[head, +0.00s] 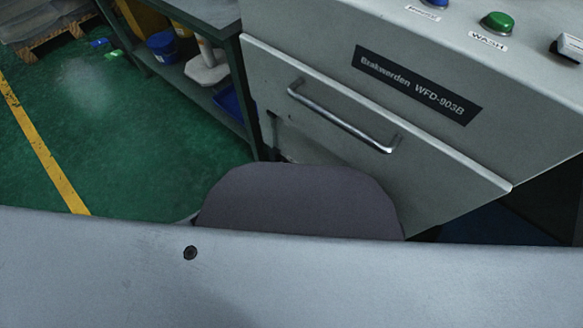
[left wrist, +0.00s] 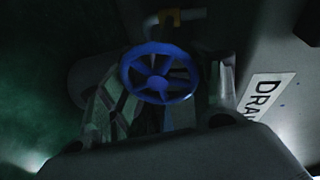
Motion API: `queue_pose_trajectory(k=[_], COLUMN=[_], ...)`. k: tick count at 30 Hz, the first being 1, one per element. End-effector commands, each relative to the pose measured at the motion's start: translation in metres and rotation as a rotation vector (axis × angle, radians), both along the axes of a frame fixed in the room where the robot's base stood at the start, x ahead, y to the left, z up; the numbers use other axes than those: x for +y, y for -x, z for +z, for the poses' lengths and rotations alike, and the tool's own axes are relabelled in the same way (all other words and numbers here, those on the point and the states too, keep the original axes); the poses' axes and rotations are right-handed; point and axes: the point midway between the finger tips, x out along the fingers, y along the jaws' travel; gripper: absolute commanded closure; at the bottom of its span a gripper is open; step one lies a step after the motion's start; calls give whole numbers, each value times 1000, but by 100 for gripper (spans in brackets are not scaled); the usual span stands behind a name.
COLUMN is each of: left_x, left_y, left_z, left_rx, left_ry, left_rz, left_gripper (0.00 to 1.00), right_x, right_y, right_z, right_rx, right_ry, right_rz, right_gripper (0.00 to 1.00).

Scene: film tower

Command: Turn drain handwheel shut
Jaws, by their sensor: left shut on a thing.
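The drain handwheel (left wrist: 159,73) is a blue spoked wheel in the upper middle of the left wrist view. My left gripper (left wrist: 165,92) has one finger on each side of the wheel and is shut on it. A white label reading "DRA" (left wrist: 266,97) is on the grey panel to the right of the wheel, its end cut off. The handwheel does not show in the head view, and neither gripper can be seen there.
In the head view a grey machine (head: 430,60) has a bar handle (head: 342,117) and a green WASH button (head: 497,22). A shelf (head: 213,95) with containers stands left of it. A pipe (left wrist: 175,17) runs behind the wheel.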

Motion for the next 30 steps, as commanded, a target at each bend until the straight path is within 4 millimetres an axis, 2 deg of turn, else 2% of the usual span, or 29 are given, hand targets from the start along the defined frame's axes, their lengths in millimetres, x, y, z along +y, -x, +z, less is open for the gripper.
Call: queue_pose_trajectory(k=[1,11,12,14,30], left_x=[-1,1,1,1,3], left_y=[8,8,8,8,3], left_z=[-9,-11,-11,-11,-5], left_rx=[12,12,12,12,3], left_ry=[-14,-18,-19,-19,-11], left_rz=[-4,-3,-2,-2,2], left_gripper=[60,60,32,25,25], right_x=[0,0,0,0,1], right_y=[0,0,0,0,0], right_z=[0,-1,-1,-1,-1], right_rx=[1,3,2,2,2], right_ry=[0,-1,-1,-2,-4], right_rz=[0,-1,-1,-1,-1], right_gripper=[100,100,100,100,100])
